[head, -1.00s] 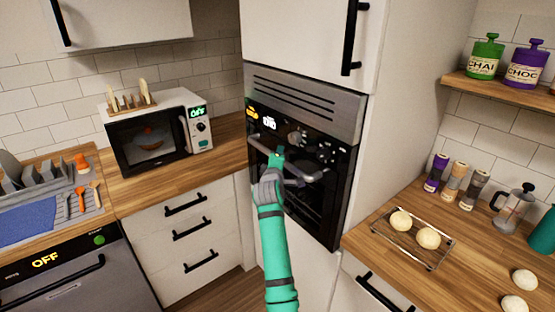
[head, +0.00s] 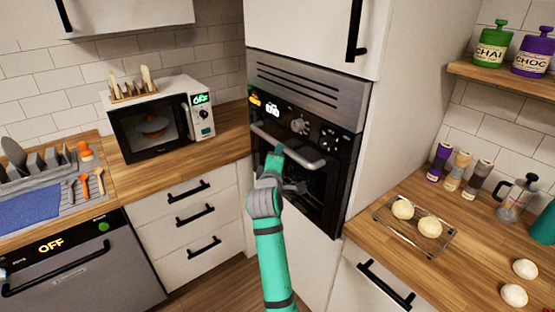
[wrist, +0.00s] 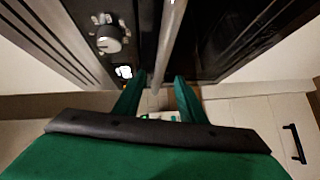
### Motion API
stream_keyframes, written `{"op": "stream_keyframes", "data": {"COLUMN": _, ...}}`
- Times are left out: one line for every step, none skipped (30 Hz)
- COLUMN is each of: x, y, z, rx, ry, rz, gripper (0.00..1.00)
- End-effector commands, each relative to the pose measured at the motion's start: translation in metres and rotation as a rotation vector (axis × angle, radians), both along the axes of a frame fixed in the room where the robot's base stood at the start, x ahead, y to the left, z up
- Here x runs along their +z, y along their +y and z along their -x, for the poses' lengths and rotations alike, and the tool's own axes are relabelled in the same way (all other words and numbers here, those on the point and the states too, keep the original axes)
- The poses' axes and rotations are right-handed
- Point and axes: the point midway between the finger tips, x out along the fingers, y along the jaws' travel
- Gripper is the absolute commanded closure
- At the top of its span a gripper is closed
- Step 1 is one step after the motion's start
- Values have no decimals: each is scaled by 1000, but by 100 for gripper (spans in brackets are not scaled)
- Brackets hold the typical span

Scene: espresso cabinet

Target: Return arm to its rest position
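My green and grey gripper (head: 275,158) is in front of the built-in oven (head: 310,110), by the long grey door handle (head: 305,158). In the wrist view its two green fingers (wrist: 160,77) are apart, with nothing pinched between them. The grey handle (wrist: 170,42) runs down the picture into the gap between the fingertips; I cannot tell how deep it lies between them. The oven door looks shut. My arm reaches up and forward from the bottom of the head view and hides part of the oven's lower front.
A white microwave (head: 160,120) stands on the left counter. A wire rack (head: 413,231) with two pale dough balls is on the right counter, near several spice jars and a coffee press (head: 515,198). Oven knobs (wrist: 109,38) are close to my fingers. Drawer handles (head: 195,214) stick out at left.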

Motion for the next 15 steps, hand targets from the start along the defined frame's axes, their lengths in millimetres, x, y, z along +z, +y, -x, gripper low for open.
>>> {"op": "stream_keyframes", "data": {"x": 1, "y": 0, "z": 4, "rx": 0, "ry": -1, "rz": 0, "gripper": 63}}
{"op": "stream_keyframes", "data": {"x": 1, "y": 0, "z": 5, "rx": 0, "ry": -1, "rz": 0, "gripper": 63}}
{"op": "stream_keyframes", "data": {"x": 1, "y": 0, "z": 7, "rx": 0, "ry": -1, "rz": 0, "gripper": 63}}
{"op": "stream_keyframes", "data": {"x": 1, "y": 1, "z": 8, "rx": 0, "ry": -1, "rz": 0, "gripper": 63}}
{"op": "stream_keyframes", "data": {"x": 1, "y": 1, "z": 9, "rx": 0, "ry": -1, "rz": 0, "gripper": 63}}
{"op": "stream_keyframes", "data": {"x": 1, "y": 1, "z": 9, "rx": 0, "ry": -1, "rz": 0, "gripper": 63}}
{"op": "stream_keyframes", "data": {"x": 1, "y": 1, "z": 10, "rx": 0, "ry": -1, "rz": 0, "gripper": 63}}
{"op": "stream_keyframes", "data": {"x": 1, "y": 1, "z": 10, "rx": 0, "ry": 0, "rz": 0, "gripper": 63}}
{"op": "stream_keyframes", "data": {"x": 1, "y": 1, "z": 10, "rx": 0, "ry": 0, "rz": 0, "gripper": 63}}
{"op": "stream_keyframes", "data": {"x": 1, "y": 1, "z": 9, "rx": 0, "ry": 0, "rz": 0, "gripper": 63}}
{"op": "stream_keyframes", "data": {"x": 1, "y": 1, "z": 9, "rx": 0, "ry": 0, "rz": 0, "gripper": 63}}
{"op": "stream_keyframes", "data": {"x": 1, "y": 1, "z": 9, "rx": 0, "ry": 0, "rz": 0, "gripper": 63}}
{"op": "stream_keyframes", "data": {"x": 1, "y": 1, "z": 9, "rx": 0, "ry": 0, "rz": 0, "gripper": 63}}
{"op": "stream_keyframes", "data": {"x": 1, "y": 1, "z": 9, "rx": 0, "ry": 0, "rz": 0, "gripper": 63}}
{"op": "stream_keyframes", "data": {"x": 0, "y": 1, "z": 10, "rx": 1, "ry": 1, "rz": -2, "gripper": 63}}
